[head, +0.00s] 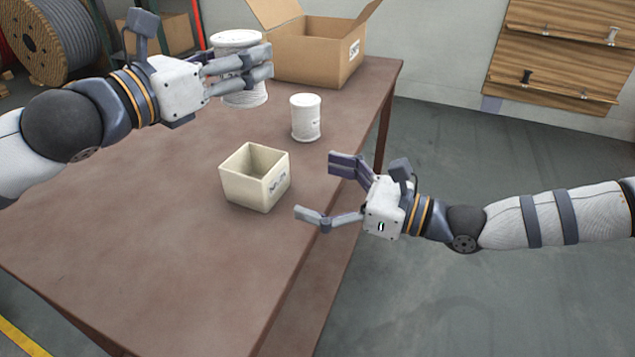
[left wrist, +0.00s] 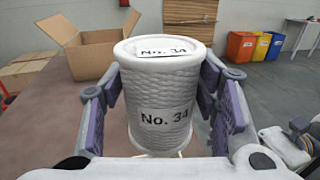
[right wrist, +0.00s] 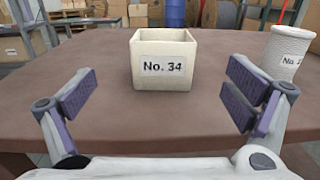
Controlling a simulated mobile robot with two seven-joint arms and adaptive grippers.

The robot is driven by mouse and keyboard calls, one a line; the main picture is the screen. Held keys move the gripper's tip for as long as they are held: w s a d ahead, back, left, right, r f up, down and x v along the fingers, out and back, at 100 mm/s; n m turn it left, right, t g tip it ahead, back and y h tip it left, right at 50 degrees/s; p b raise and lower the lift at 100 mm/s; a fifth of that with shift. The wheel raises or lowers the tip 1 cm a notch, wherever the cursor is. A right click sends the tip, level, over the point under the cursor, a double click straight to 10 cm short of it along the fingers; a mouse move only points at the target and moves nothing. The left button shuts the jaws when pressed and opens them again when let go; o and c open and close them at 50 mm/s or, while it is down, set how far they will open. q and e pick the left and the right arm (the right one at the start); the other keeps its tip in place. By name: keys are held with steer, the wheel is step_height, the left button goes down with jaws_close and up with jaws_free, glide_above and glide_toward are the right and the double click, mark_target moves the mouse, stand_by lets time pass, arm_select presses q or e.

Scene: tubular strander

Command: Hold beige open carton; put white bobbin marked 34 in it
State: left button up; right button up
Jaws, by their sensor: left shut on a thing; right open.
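A white bobbin labelled No. 34 (left wrist: 165,95) is upright between the fingers of my left gripper (head: 240,72), which is shut on it and holds it above the table at the back. The beige open carton (head: 240,190) stands on the table near its right edge. Its front carries a No. 34 label in the right wrist view (right wrist: 163,68). My right gripper (head: 325,190) is open and empty, just right of the carton. In the right wrist view the carton stands ahead, between and beyond the open fingers, apart from them.
A second white bobbin (head: 306,118) stands upright behind the carton; its label is only partly readable in the right wrist view (right wrist: 287,55). A large open cardboard box (head: 310,50) sits at the table's back. The brown table (head: 150,230) is clear left of the carton.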

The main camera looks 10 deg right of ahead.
steer(key=shift+w+a, duration=0.15)
steer(key=shift+w, duration=0.25)
glide_toward(236, 160)
steer(key=x, duration=0.5)
steer(key=shift+w+a, duration=0.15)
steer(key=c, duration=1.2)
arm_select(q)
glide_above(250, 151)
steer(key=s, duration=0.6)
step_height(250, 151, down, 10)
steer(key=shift+w+d+r, duration=0.15)
steer(key=shift+d+r, duration=0.05)
steer(key=shift+d, duration=0.05)
steer(key=shift+a, duration=0.1)
steer(key=shift+f, duration=2.7)
steer(key=o, duration=1.3)
